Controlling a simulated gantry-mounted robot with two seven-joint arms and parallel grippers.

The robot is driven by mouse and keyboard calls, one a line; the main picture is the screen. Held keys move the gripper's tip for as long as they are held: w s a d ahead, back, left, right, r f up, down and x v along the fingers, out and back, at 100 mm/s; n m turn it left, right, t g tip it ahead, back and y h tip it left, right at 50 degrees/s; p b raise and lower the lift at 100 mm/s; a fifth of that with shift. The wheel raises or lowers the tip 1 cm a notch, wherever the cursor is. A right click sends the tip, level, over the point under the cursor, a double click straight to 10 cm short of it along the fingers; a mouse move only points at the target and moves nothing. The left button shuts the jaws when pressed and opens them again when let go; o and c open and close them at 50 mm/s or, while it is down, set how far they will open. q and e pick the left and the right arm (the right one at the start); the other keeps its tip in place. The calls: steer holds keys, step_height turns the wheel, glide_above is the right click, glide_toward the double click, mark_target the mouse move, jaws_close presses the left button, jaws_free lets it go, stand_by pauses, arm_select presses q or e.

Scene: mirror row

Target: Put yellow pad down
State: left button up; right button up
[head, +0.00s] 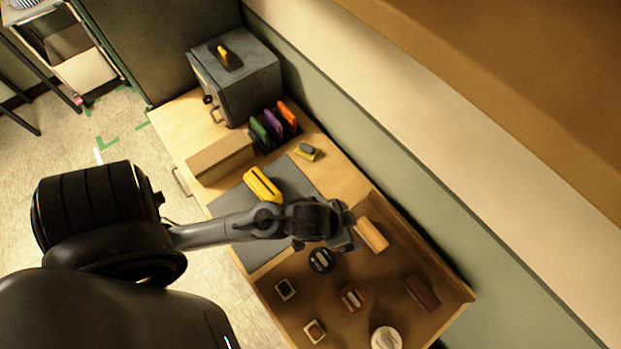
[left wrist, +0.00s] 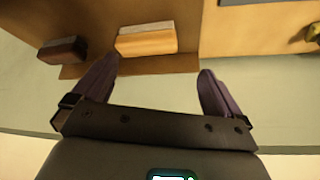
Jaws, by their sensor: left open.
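A yellow-orange pad (head: 372,234) lies in the brown tray (head: 440,277), close to the tray's wall-side edge. In the left wrist view the pad (left wrist: 147,43) has a pale top face and shows ahead of the fingers, left of the middle of the gap. My left gripper (left wrist: 158,69) is open, with nothing between its fingers. In the head view my left gripper (head: 345,236) is just left of the pad, and its fingers are largely hidden. I cannot tell whether it touches the pad. My right gripper is not in view.
The tray also holds a dark red block (head: 421,293), a round white piece (head: 386,340) and several small pieces. A yellow tool (head: 262,185) lies on a grey mat (head: 292,178). Beyond are a cardboard-coloured box (head: 220,159), a grey cabinet (head: 250,85) and a small yellow-and-grey item (head: 307,152).

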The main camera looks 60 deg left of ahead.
arm_select(q)
steer(key=s+a+g, duration=0.2)
steer(key=s+a, duration=0.2)
steer(key=s, duration=0.4)
steer(key=shift+a+f+n+g+y, duration=0.2)
steer(key=shift+a+n+g+y, duration=0.1)
steer(key=shift+n+g, duration=0.1)
steer(key=shift+d+r+p, duration=0.1)
steer(key=shift+r+p, duration=0.45)
